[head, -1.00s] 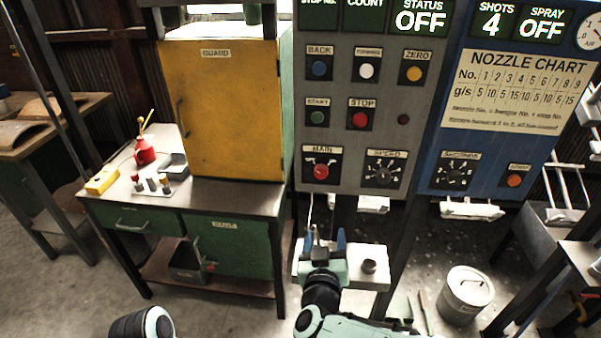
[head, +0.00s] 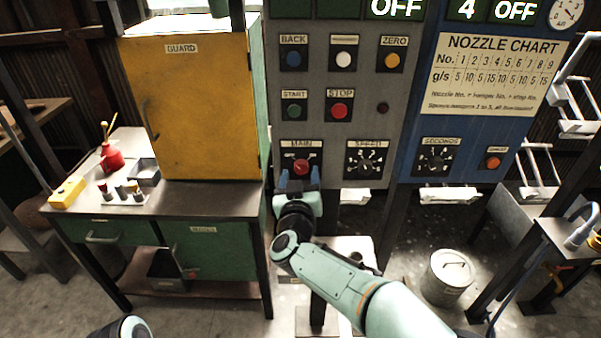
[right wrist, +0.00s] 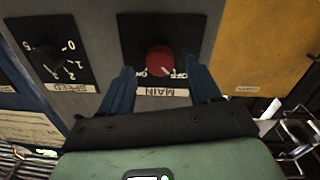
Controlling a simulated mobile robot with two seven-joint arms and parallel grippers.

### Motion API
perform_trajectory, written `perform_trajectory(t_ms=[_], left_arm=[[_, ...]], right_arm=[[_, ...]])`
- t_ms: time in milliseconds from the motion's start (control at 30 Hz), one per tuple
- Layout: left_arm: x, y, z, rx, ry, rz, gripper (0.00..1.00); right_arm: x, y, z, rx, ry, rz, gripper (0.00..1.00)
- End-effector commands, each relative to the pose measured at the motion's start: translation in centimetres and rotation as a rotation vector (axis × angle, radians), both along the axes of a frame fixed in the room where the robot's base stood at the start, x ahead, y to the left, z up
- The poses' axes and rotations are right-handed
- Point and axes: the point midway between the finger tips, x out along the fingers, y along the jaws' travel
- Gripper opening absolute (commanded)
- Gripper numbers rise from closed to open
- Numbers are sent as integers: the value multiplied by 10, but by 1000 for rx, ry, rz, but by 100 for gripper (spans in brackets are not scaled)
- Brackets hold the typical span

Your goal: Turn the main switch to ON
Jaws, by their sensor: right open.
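The main switch is a red round knob (head: 301,167) on a black plate labelled MAIN, low at the left of the grey panel (head: 330,110). In the right wrist view the red knob (right wrist: 160,58) appears upside down, with ON and OFF marks beside it. My right gripper (head: 299,180) is open just below and in front of the knob. In the right wrist view its two blue fingers (right wrist: 162,88) stand apart, either side of the MAIN label, and do not grip the knob. My left gripper is not in view.
The SPEED dial (head: 366,159) is right of MAIN; START (head: 294,111) and STOP (head: 340,111) buttons are above. The yellow guard cabinet (head: 190,100) stands close on the left, above a bench (head: 170,208). A blue panel (head: 410,150) is on the right.

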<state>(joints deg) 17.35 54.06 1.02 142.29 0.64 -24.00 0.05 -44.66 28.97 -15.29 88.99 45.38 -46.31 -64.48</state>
Motion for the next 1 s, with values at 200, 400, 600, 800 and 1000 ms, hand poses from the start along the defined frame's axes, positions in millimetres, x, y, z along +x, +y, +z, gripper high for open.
perform_trajectory(t_ms=[200, 400, 600, 800, 1000], left_arm=[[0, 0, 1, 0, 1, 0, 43], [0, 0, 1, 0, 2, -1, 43], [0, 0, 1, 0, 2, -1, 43], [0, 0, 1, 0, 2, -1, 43], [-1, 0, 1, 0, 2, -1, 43]], right_arm=[[18, -1, 0, 0, 0, -1, 63], [20, -1, 0, -1, 1, 0, 63], [20, -1, 0, 0, 1, 1, 37], [20, -1, 0, 0, 0, 0, 6], [20, -1, 0, 24, 1, 0, 7]])
